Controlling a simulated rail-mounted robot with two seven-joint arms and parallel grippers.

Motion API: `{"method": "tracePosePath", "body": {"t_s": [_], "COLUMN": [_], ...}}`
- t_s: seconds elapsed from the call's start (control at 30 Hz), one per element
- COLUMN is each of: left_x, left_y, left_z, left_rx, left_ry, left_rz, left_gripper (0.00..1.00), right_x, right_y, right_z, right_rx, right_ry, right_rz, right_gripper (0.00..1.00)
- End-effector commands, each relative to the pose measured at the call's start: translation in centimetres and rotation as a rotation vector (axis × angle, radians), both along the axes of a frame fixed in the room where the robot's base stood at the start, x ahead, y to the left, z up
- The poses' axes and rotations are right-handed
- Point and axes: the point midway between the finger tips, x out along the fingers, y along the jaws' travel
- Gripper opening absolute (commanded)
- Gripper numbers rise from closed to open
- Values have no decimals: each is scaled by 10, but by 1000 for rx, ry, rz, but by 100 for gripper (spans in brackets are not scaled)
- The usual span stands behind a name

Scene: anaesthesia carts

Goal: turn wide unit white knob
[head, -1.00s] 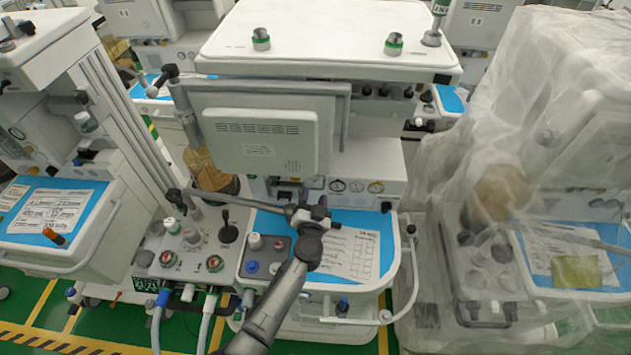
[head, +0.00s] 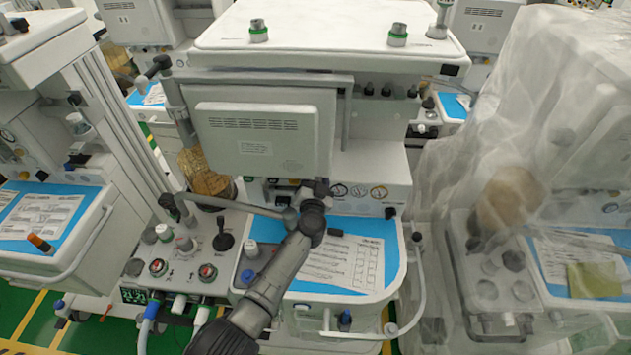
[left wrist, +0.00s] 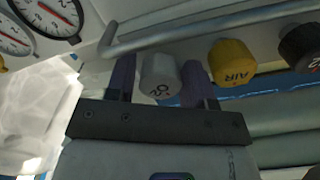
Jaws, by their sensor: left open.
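In the left wrist view a white knob (left wrist: 160,76) marked O2 stands between the two purple fingers of my left gripper (left wrist: 158,84). The fingers are open, one on each side of the knob. A small gap shows on the left, but I cannot tell whether the right finger touches it. A yellow AIR knob (left wrist: 231,63) and a black knob (left wrist: 301,46) sit to the right of it. In the head view my left arm reaches to the front panel of the middle cart (head: 378,170), below the monitor. The arm hides the knobs there. My right gripper is not in view.
A metal bar (left wrist: 210,30) runs just beyond the knobs. Gauges (head: 359,191) sit right of my gripper. The monitor (head: 258,140) overhangs close behind it. A blue worktop with a paper sheet (head: 340,262) lies below. A plastic-draped cart (head: 530,200) stands at the right.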

Motion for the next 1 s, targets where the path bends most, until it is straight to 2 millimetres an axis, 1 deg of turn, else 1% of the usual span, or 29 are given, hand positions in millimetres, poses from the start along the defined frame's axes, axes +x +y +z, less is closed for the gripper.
{"method": "tracePosePath", "body": {"t_s": [0.07,0.1,0.43,0.57,0.63,0.8,1.0], "left_x": [0,0,0,0,0,-1,0], "left_y": [0,0,0,0,0,-1,0], "left_z": [0,0,0,0,1,1,0], "left_rx": [0,0,0,-17,-55,-197,-332], "left_ry": [0,0,0,2,6,17,24], "left_rz": [0,0,0,0,0,0,-1], "left_gripper": [48,47,15,14,14,14,14], "right_x": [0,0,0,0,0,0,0], "right_y": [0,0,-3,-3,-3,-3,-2], "right_z": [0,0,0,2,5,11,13], "right_rx": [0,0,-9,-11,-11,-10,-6], "right_ry": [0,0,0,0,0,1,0], "right_rz": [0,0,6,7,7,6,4], "right_gripper": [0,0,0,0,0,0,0]}}
